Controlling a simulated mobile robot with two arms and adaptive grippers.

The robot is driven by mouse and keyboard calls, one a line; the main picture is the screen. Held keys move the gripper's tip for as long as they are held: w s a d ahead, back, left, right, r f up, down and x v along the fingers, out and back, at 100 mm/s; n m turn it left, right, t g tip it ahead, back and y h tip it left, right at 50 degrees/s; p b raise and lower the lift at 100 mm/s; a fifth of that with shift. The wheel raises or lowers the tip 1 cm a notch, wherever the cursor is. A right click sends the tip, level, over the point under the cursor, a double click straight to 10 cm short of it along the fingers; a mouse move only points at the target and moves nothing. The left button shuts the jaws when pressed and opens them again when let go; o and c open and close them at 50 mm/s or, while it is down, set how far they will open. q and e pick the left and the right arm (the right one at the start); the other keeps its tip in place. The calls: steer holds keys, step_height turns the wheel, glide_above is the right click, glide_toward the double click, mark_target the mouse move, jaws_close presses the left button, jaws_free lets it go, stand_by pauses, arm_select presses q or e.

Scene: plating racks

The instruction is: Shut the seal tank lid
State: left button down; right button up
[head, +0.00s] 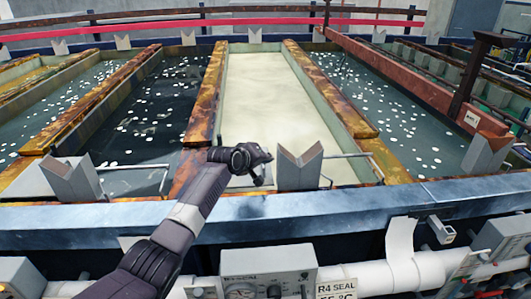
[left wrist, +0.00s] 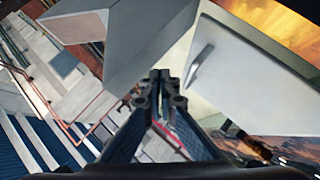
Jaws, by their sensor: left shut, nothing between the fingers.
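The middle tank (head: 270,100), filled with a cream surface between rusty rims, stands behind a control box and a label reading R4 SEAL (head: 337,289). My left gripper (head: 262,172) is over the near end of this tank, just left of a grey V-shaped saddle. Its fingers are shut and empty in the left wrist view (left wrist: 160,97). A pale flat panel with a slim handle (left wrist: 198,67) lies beyond the fingertips there. I cannot tell if this panel is the lid, or whether the fingers touch it. My right gripper is not in view.
Grey V-shaped saddles (head: 300,168) (head: 72,181) stand along the near edge. Open tanks of dark liquid with white floating pieces (head: 160,105) (head: 385,110) lie on both sides. A blue-grey beam (head: 330,212), a white pipe (head: 375,275) and control boxes run along the front.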

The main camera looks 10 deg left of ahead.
arm_select(q)
steer(key=shift+w+d+f, duration=0.1)
steer(key=shift+d+f, duration=0.05)
steer(key=shift+f, duration=0.45)
steer(key=shift+w+d+f, duration=0.1)
steer(key=shift+d+f, duration=0.05)
steer(key=shift+f, duration=0.45)
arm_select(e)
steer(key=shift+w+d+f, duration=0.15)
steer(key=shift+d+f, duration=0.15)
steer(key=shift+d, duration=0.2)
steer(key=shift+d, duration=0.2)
